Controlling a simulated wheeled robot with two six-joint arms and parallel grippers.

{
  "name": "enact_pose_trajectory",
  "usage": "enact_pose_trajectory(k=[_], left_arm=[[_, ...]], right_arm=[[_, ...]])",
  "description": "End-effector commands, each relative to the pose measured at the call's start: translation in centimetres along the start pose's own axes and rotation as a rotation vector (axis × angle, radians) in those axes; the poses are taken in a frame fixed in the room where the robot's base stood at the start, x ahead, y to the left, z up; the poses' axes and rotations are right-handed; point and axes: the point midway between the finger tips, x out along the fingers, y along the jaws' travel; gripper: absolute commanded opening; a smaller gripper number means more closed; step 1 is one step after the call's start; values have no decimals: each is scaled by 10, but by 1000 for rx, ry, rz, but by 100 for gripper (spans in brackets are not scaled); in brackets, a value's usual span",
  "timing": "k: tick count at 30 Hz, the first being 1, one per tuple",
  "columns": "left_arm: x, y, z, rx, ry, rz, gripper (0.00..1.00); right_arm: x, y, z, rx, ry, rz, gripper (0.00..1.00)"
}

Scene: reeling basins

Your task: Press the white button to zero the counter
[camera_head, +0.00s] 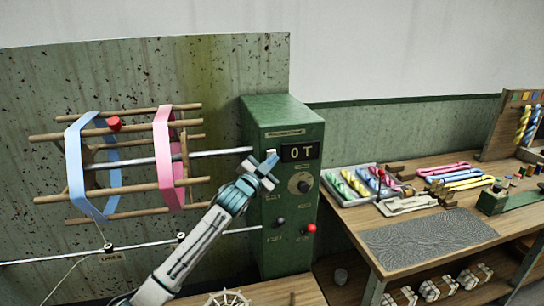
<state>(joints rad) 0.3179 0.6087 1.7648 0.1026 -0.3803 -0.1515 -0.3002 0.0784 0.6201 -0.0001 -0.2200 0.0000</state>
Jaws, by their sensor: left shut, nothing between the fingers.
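The green counter box (285,112) stands upright against the speckled panel. Its dark counter window (300,152) shows pale characters that look like "0T". A small white piece, apparently the white button (271,153), shows just left of the window, partly hidden by my gripper. My left gripper (268,165) is shut and empty, with its tips at the white piece. I cannot tell whether they touch it. My right gripper is not in view.
A dark knob (304,187) and a red knob (311,228) sit lower on the box. A wooden reel (118,187) with blue and pink bands is at left. A bench (370,263) with a grey mat (428,239), a tray of coloured skeins (333,196) and tools is at right.

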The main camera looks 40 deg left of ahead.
Motion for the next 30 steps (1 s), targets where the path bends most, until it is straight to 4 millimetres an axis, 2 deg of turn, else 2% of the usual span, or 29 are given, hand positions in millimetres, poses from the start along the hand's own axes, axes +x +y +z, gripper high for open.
enact_pose_trajectory(k=[14,30], left_arm=[[-6,5,-4,-1,1,0,0],[-38,28,-28,0,1,0,0]], right_arm=[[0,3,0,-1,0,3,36],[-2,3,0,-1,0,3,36]])
